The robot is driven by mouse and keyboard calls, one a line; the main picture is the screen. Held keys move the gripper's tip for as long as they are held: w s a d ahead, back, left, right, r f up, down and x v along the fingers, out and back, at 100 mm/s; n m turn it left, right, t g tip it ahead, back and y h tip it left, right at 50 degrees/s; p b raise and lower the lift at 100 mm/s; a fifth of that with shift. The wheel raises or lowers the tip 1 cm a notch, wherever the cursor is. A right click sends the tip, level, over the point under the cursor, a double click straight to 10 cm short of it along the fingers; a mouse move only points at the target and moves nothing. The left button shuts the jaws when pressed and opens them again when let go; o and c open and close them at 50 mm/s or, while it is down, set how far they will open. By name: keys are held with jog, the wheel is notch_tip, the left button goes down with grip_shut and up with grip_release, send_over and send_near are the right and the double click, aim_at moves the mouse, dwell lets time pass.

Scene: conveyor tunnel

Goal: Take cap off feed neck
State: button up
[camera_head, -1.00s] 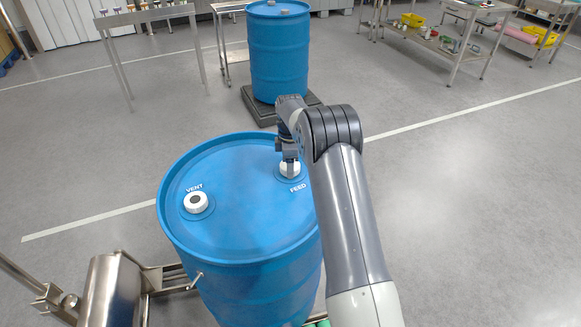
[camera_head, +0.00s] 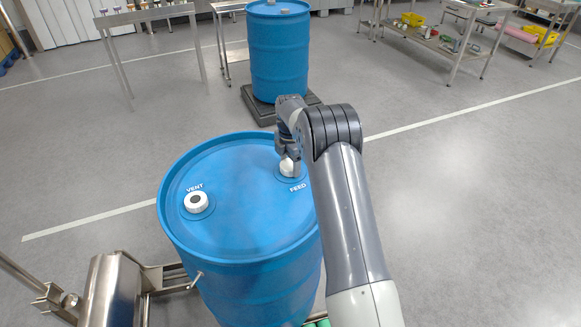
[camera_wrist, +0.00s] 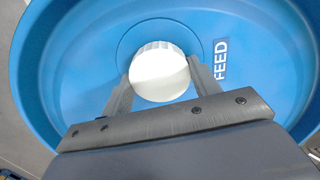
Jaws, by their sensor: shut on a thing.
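A blue drum (camera_head: 235,220) stands upright in front of me, with necks marked VENT and FEED on its top. A white ribbed cap (camera_wrist: 159,72) sits at the FEED neck, next to the FEED label (camera_wrist: 221,62). In the head view the cap (camera_head: 289,170) shows only in part below my gripper. My gripper (camera_wrist: 158,84) points down over it and is shut on it, one finger on each side. Whether the cap is still seated on the neck cannot be told. The VENT neck (camera_head: 196,203) is white with a dark centre, to the left.
A second blue drum (camera_head: 279,50) stands behind on a dark pallet (camera_head: 254,104). A steel cylinder (camera_head: 109,290) with a frame is at the lower left. Steel tables (camera_head: 150,14) stand at the back.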

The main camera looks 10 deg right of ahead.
dwell(0.3)
jog(key=n, duration=0.5)
dwell(0.4)
jog(key=n, duration=0.5)
jog(key=o, duration=1.2)
jog(key=shift+c, duration=0.2)
jog(key=shift+c, duration=0.4)
